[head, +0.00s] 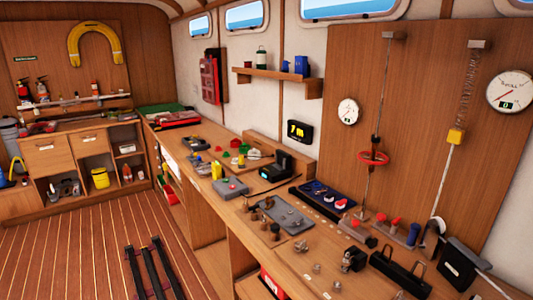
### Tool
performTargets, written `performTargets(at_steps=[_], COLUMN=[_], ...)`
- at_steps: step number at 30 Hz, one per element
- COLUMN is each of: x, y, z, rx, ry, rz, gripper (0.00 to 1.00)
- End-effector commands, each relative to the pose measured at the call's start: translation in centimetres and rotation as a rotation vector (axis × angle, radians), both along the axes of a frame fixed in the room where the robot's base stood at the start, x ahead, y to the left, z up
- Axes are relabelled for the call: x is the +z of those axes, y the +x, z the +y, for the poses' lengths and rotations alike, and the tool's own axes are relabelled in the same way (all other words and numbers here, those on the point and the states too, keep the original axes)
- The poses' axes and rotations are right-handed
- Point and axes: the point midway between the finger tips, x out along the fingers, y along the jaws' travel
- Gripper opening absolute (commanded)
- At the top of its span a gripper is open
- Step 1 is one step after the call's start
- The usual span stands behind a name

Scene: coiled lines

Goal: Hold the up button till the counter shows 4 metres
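The counter is a small black display (300,132) on the right-hand wall above the bench. Its yellow figures appear to read 7 m. Below it a black machine (276,166) stands on the bench, with a small greenish light on its front. A grey box (230,188) with a small red spot on top lies to its left, near the bench's front edge. I cannot make out which part is the up button; any arrow marks are too small to read. My gripper is not in view.
The long wooden bench (215,213) is crowded with small parts. A grey tray (284,218) and a dark blue tray (325,197) lie right of the box. A wooden panel (412,120) carries hanging lines and round dials. The plank floor (85,235) at left is mostly open.

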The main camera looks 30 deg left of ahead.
Motion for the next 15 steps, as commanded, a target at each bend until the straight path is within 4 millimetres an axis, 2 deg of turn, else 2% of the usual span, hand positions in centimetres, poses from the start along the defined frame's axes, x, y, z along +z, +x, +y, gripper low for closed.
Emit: performTargets(at_steps=[10,11,15], x=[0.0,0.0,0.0], y=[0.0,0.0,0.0], z=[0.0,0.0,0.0], rx=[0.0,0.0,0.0], ry=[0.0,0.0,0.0], rz=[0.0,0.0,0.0], gripper=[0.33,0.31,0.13])
